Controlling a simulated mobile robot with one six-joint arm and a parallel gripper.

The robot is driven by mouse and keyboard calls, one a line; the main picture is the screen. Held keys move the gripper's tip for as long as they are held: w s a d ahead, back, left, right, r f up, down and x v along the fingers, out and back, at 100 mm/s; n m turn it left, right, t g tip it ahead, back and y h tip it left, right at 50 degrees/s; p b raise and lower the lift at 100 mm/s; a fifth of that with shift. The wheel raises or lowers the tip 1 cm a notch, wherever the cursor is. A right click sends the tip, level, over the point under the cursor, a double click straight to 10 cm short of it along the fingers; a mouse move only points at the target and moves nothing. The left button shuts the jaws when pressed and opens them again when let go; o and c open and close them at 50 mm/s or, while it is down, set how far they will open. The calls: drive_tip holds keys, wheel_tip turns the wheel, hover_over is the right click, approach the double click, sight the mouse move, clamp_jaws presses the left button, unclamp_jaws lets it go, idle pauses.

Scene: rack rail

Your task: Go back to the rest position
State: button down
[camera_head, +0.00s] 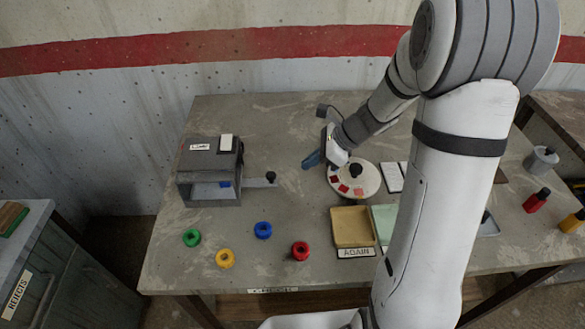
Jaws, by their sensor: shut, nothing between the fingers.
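My gripper (314,158) is at the end of my arm, above the back middle of the workbench (265,120). Its blue fingertips are shut with nothing between them. They point left and down, just left of a round white dial (368,180) with red patches and a black knob. From this view I cannot tell how high the fingertips are over the bench. My arm reaches in from the right and hides part of the bench's right side.
A grey box (210,184) with a side lever (262,181) stands at left. Green (192,238), yellow (225,258), blue (263,231) and red (300,251) rings lie in front. A tan tray (353,227) is right of them. A rejects cabinet (45,270) stands lower left.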

drive_tip(key=w+v, duration=0.1)
drive_tip(key=v, duration=0.4)
drive_tip(key=s+d+r+n+h, duration=0.1)
drive_tip(key=s+r+n+h, duration=0.2)
drive_tip(key=s+n, duration=0.7)
drive_tip(key=s+d+r+n+t+h, duration=0.1)
drive_tip(key=s+r+n+h, duration=0.3)
drive_tip(key=s+n, duration=0.6)
drive_tip(key=shift+d+r+h, duration=0.15)
drive_tip(key=shift+d+h, duration=0.35)
